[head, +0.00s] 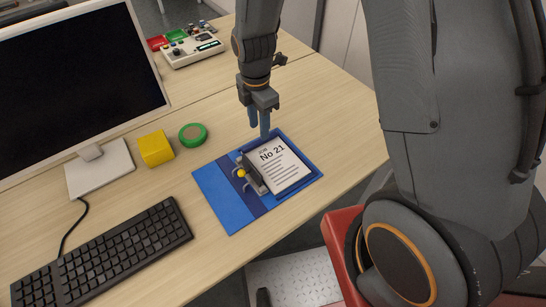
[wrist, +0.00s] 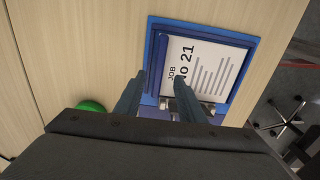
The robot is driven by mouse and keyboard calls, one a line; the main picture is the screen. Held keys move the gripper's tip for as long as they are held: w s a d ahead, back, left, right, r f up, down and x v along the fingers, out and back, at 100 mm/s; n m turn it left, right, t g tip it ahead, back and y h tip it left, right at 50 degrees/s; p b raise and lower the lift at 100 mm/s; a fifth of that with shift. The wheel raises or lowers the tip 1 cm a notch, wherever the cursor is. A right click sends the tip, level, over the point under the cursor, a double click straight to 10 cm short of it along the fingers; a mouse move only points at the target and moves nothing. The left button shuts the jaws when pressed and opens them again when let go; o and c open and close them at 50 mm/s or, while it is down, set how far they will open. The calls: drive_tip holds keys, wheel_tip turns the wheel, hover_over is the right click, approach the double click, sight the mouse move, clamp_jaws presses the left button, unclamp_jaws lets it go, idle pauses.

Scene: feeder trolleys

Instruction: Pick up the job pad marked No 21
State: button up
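The job pad marked No 21 (head: 283,170) is a white sheet with printed lines and a dark metal clip with a yellow knob at its left end. My gripper (head: 260,130) points down above the pad's far edge in the head view. In the wrist view, my gripper (wrist: 159,78) has its fingers apart with nothing held between them.
A green tape roll (head: 193,134) and yellow block (head: 156,149) stand left of the tray. A keyboard (head: 108,250) and monitor (head: 75,80) are farther left. A control box (head: 193,50) sits at the back. The desk's right edge is close to the tray; a red thing (head: 345,240) stands beyond.

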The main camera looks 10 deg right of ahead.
drive_tip(key=shift+w+f+p, duration=0.15)
drive_tip(key=shift+f+p, duration=0.8)
drive_tip(key=shift+f, duration=1.65)
clamp_jaws()
